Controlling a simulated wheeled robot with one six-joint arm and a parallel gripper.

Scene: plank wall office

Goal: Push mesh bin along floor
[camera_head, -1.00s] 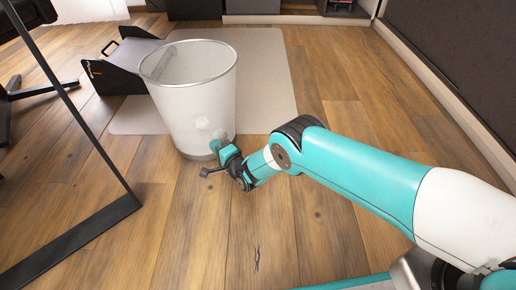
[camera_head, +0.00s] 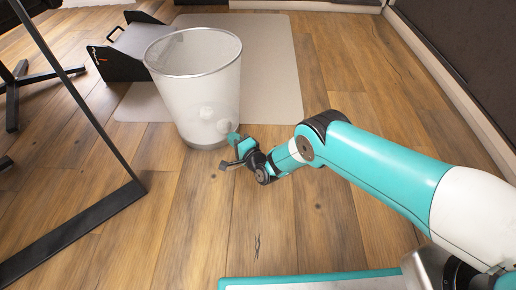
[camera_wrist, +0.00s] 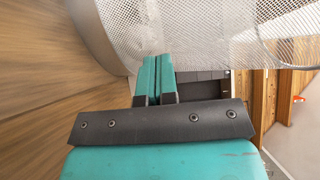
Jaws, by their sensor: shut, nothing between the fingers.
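The mesh bin (camera_head: 190,100) is pale, see-through and tapered, with a grey metal rim. It stands upright on the wooden floor, in front of and overlapping a pale mat. Pale crumpled lumps (camera_head: 207,114) show through its lower wall. My gripper (camera_head: 233,138) is low at the bin's lower right side, its teal fingers shut and empty. In the wrist view, the fingertips (camera_wrist: 156,78) reach the bin's mesh wall (camera_wrist: 200,30) and appear to be at or against it; exact contact cannot be told.
A black ramp-like stand (camera_head: 118,64) sits behind the bin to the left, on the mat (camera_head: 270,60). A black metal frame leg (camera_head: 75,226) stands on the left. A wall (camera_head: 455,85) runs along the right.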

